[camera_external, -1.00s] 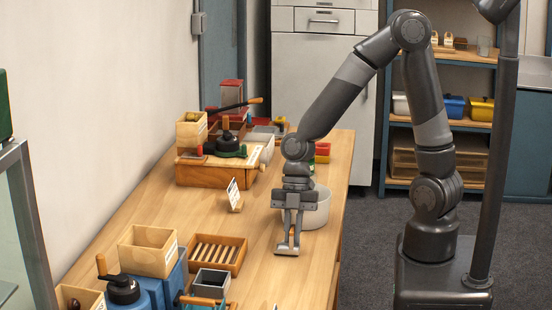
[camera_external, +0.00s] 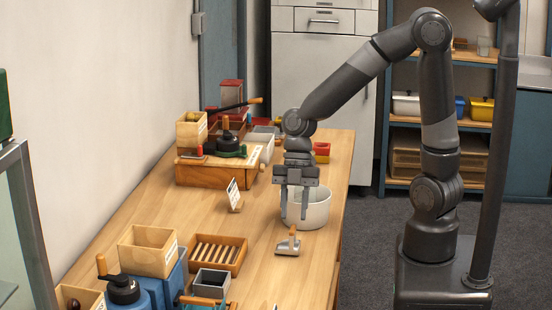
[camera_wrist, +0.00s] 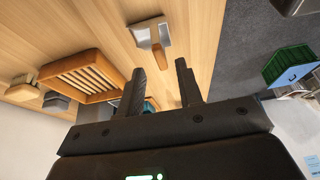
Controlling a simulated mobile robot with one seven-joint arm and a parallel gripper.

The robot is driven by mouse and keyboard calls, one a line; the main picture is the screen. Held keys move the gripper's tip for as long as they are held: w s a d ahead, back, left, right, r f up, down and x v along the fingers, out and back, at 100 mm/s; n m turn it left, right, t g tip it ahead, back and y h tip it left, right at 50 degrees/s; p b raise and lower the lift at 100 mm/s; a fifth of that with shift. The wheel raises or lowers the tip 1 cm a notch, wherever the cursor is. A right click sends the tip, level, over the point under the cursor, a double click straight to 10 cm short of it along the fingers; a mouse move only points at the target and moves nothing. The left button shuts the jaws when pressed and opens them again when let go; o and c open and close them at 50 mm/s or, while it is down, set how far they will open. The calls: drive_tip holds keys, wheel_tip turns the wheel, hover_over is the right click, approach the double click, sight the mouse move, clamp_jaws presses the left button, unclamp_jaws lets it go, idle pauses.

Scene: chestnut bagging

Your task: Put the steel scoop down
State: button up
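The steel scoop (camera_external: 288,245) with its wooden handle lies on the wooden table (camera_external: 262,190), near the table's right edge. It also shows in the wrist view (camera_wrist: 152,38), with the handle pointing toward my gripper. My gripper (camera_external: 294,216) is raised above and behind the scoop, apart from it. Its two fingers (camera_wrist: 160,82) are spread with nothing between them, in front of the white pot in the external view.
A white round pot (camera_external: 318,208) stands just behind the scoop. A slatted wooden tray (camera_external: 238,262) lies to its left, with a grey box (camera_external: 211,284) in front. A small sign (camera_external: 234,195) stands farther back. Bare table surrounds the scoop.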

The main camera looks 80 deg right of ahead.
drive_tip(key=s+d+r+m+t+h, duration=0.2)
drive_tip(key=s+d+r+m, duration=0.3)
drive_tip(key=m, duration=0.4)
drive_tip(key=s+d+r+m+t+h, duration=0.2)
drive_tip(key=s+d+r+m+t, duration=0.1)
drive_tip(key=s+d+r+m, duration=0.2)
drive_tip(key=shift+s+r+m+t, duration=0.3)
drive_tip(key=shift+s+r+m, duration=0.65)
drive_tip(key=shift+r+m, duration=1.15)
